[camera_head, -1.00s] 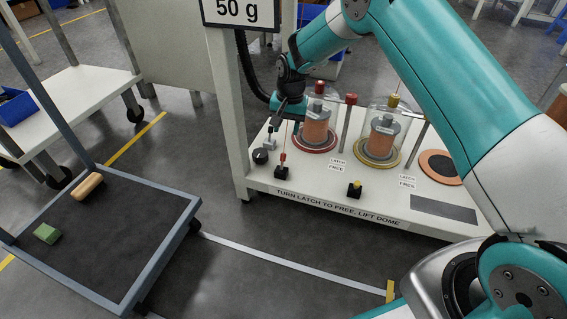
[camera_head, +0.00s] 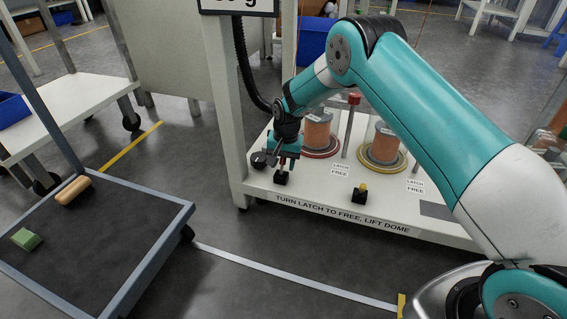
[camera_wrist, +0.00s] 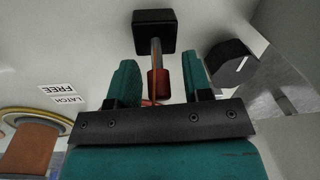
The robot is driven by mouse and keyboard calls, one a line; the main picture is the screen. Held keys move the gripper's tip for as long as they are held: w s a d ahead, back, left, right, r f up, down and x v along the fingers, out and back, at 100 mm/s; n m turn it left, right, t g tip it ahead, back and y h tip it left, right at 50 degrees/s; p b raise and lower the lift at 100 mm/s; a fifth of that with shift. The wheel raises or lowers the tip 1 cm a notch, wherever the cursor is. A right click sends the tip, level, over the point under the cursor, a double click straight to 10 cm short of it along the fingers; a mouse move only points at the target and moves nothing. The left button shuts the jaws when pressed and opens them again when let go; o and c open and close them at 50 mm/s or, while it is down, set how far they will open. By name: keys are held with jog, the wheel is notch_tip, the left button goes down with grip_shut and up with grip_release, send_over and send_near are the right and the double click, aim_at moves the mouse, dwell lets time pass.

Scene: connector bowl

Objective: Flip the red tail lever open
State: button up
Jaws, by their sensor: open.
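The red tail lever shows in the wrist view as a red tip (camera_wrist: 158,84) on a metal stem that rises from a black block (camera_wrist: 153,32). My gripper (camera_wrist: 160,75) is open, with one teal finger on each side of the red tip. Gaps show between the tip and both fingers. In the head view my gripper (camera_head: 285,160) is low over the lever's black block (camera_head: 281,178) at the bench's front left, and mostly hides the lever.
A black knob (camera_head: 259,160) stands just left of the gripper; it also shows in the wrist view (camera_wrist: 230,65). A yellow-tipped lever (camera_head: 360,193) is to the right. Behind are orange cylinders (camera_head: 317,132) on ringed bases and a red-topped post (camera_head: 354,98).

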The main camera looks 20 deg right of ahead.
aim_at(281, 167)
grip_shut()
jog(key=shift+s+r, duration=0.1)
jog(key=p, duration=0.1)
jog(key=t+p, duration=0.1)
jog(key=shift+s+a+r+h+p, duration=0.15)
jog(key=shift+s+r+h+p, duration=0.15)
jog(key=shift+h+p, duration=0.1)
jog(key=p, duration=0.1)
jog(key=t+h, duration=0.1)
jog(key=t+p, duration=0.1)
jog(key=shift+s+a+r+p, duration=0.1)
jog(key=shift+s+a+p, duration=0.15)
jog(key=shift+p, duration=0.05)
jog(key=t, duration=0.1)
jog(key=t+h+p, duration=0.1)
jog(key=s+h, duration=0.1)
jog(key=shift+a+t, duration=0.25)
jog(key=shift+t, duration=0.15)
jog(key=shift+s+a+f+t+h, duration=0.1)
jog(key=shift+f+t+h, duration=0.05)
jog(key=shift+t+h, duration=0.35)
jog(key=shift+s+a+f+t+h, duration=0.1)
jog(key=shift+t+h, duration=0.3)
jog(key=shift+t, duration=0.2)
